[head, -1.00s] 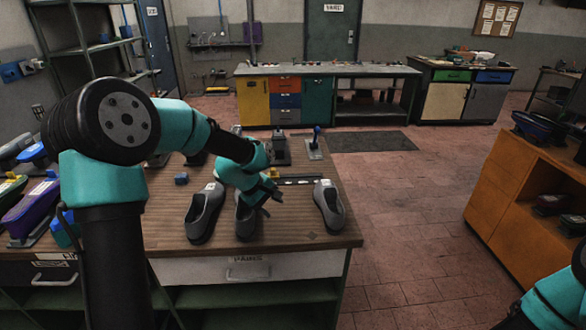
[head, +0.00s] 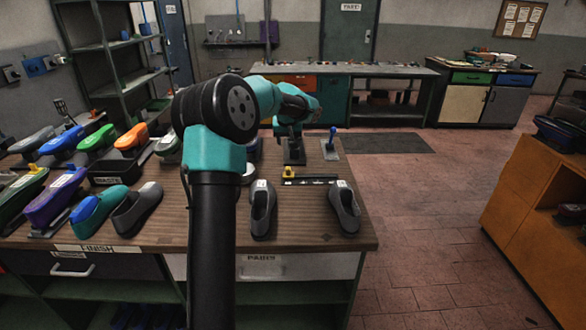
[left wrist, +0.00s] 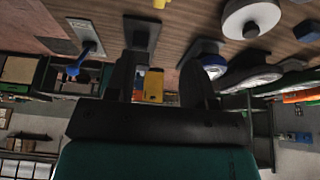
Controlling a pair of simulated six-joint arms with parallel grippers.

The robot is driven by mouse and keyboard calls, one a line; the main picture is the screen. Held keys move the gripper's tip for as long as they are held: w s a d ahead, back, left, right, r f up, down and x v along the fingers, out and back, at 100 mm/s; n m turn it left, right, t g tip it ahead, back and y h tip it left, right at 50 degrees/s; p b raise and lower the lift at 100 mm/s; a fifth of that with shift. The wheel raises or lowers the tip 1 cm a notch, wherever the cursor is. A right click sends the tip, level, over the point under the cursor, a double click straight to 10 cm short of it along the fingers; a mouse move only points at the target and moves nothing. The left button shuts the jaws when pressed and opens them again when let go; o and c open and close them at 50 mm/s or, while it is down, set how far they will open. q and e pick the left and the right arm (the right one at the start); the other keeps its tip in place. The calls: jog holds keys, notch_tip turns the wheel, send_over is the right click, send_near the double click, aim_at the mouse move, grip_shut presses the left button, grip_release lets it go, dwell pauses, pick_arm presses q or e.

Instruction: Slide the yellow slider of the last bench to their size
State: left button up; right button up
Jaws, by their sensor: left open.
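The yellow slider (head: 288,173) sits at the left end of a dark ruled bar (head: 318,180) on the wooden bench. Its yellow top edge shows at the top of the left wrist view (left wrist: 160,3). My left gripper (head: 291,134) is behind the slider, above a black stand (head: 294,153), and apart from the slider. In the left wrist view its two dark fingers (left wrist: 160,82) are spread with nothing held between them. Two dark grey shoes stand in front of the bar, one on the left (head: 262,212) and one on the right (head: 343,207).
A blue-knobbed lever (head: 332,136) stands right of the black stand. At the bench's left are coloured shoes, including a teal one (head: 98,210), and a black WASTE bin (head: 112,170). My arm hides part of the bench.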

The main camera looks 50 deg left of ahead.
aim_at(288, 168)
pick_arm(q)
jog(key=shift+f, duration=0.15)
jog(key=x, duration=1.7)
jog(key=shift+w+f, duration=0.1)
jog(key=shift+w, duration=0.05)
jog(key=shift+c, duration=0.2)
grip_shut()
